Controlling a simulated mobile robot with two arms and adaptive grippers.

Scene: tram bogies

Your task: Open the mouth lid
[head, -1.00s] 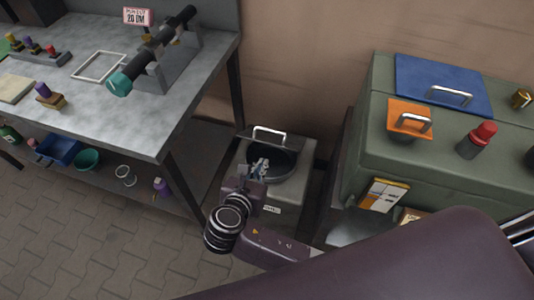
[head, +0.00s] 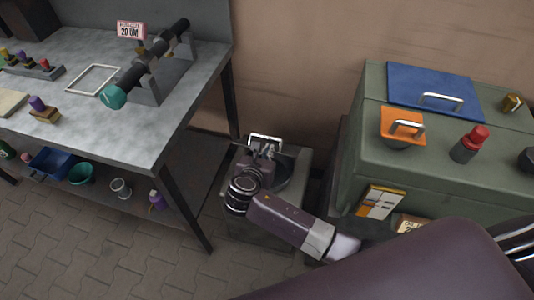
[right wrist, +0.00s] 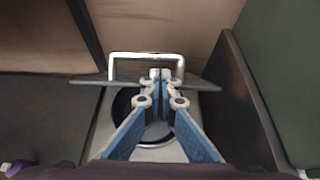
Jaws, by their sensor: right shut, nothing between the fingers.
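A low grey-green box (head: 296,158) stands on the floor between the workbench and the green cabinet. A round dark mouth (head: 287,178) is open in its top, partly hidden by my right arm. A thin dark lid (right wrist: 202,84) with a silver bar handle (head: 266,137) stands raised at the mouth's back edge, seen nearly edge-on. The handle also shows in the right wrist view (right wrist: 146,56). My right gripper (head: 263,152) is shut and empty over the mouth, its tips close to the lid and handle; I cannot tell if they touch. My left gripper is not in view.
The green cabinet (head: 440,170) on the right carries a blue lid (head: 430,85), an orange lid (head: 402,121) and a red-topped piece (head: 470,142). The grey workbench (head: 90,125) stands on the left, its leg (head: 188,205) near the box. Paved floor in front is clear.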

